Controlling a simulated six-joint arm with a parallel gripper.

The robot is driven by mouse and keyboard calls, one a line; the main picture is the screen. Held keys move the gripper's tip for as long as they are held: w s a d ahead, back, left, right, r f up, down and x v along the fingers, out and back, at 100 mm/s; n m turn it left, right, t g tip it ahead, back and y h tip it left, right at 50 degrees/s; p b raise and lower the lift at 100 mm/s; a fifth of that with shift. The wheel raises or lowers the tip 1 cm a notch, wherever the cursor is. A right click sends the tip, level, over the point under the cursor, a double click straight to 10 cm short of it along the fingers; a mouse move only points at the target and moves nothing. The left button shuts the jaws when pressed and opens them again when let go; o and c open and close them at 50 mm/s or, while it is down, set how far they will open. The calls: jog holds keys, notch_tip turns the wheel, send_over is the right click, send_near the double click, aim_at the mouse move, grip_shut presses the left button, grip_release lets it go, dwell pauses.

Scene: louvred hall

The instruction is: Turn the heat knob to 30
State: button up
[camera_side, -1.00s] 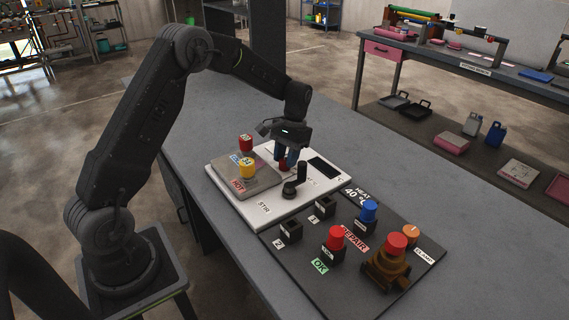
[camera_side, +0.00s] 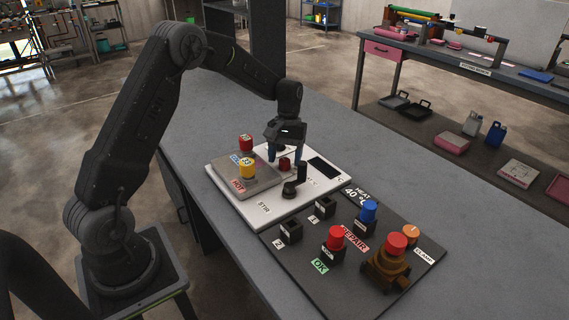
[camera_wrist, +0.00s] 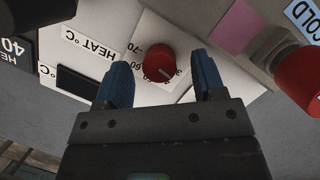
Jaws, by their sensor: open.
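The heat knob is a small red dial (camera_wrist: 160,66) on the white hotplate panel, with a pale pointer line and printed numbers around it. In the side view the knob (camera_side: 284,163) sits near the back edge of the hotplate (camera_side: 262,208). My gripper (camera_wrist: 163,85) is open, its two blue fingers on either side of the knob and apart from it in the wrist view. In the side view my gripper (camera_side: 285,156) is above the knob. The pointer's exact reading is too small to tell. A placard (camera_side: 355,191) reads HEAT 40 °C.
A black lever-like knob (camera_side: 296,182) stands close in front of the heat knob. Red and yellow capped vials (camera_side: 247,168) stand on the grey top plate. A dark panel (camera_side: 300,258) with several sockets and capped vials lies at the front right.

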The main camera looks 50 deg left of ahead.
notch_tip(320, 180, up, 7)
jog(key=shift+w+a, duration=0.35)
jog(key=shift+w, duration=0.05)
dwell(0.4)
jog(key=v, duration=1.3)
jog(key=shift+r, duration=0.35)
jog(key=shift+w, duration=0.1)
